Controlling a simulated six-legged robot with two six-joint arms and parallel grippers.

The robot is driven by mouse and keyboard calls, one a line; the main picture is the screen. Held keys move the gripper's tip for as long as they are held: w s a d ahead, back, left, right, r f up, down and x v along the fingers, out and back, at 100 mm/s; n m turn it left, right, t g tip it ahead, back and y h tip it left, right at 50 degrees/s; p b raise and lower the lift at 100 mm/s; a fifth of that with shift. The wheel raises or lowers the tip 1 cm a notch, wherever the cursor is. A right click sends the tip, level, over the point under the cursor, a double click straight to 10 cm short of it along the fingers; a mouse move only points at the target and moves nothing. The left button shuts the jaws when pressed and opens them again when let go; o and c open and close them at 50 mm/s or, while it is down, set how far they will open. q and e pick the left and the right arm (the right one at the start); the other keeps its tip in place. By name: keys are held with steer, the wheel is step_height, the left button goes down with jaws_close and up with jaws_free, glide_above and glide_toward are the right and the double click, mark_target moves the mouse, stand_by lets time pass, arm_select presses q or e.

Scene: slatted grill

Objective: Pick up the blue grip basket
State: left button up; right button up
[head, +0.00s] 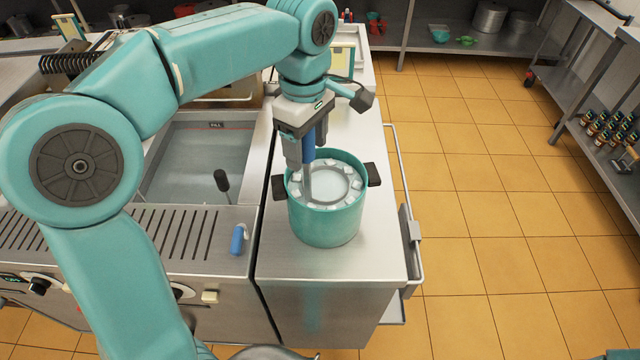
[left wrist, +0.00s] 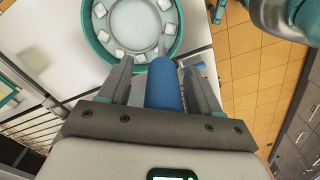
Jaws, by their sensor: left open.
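A blue grip (head: 321,130) stands upright beside and below my left gripper's palm, above the left part of a teal pot (head: 325,222). In the left wrist view the grip (left wrist: 163,85) lies between the two grey fingers. My left gripper (head: 308,178) points down with its fingers at the pot's left inner side; it is open around the grip (left wrist: 160,78). The pot (left wrist: 178,40) holds pale water with a ring of white cubes. A second blue grip (head: 238,238) lies on the fryer's front edge. My right gripper is out of view.
The pot stands on a steel counter (head: 290,262), with black side handles. Left of it is a fryer basin (head: 190,150) with an upright black grip (head: 222,180). A rail (head: 405,190) edges the counter's right side. Tiled floor (head: 490,220) is open beyond.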

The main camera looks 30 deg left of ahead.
arm_select(q)
steer(key=shift+s+a+f, duration=0.1)
steer(key=shift+s, duration=0.15)
steer(key=shift+w, duration=0.25)
steer(key=c, duration=1)
jaws_close()
steer(key=shift+s, duration=0.15)
steer(key=shift+r, duration=0.6)
step_height(320, 180, up, 19)
steer(key=p, duration=0.5)
steer(key=shift+p, duration=0.4)
steer(key=shift+f, duration=0.1)
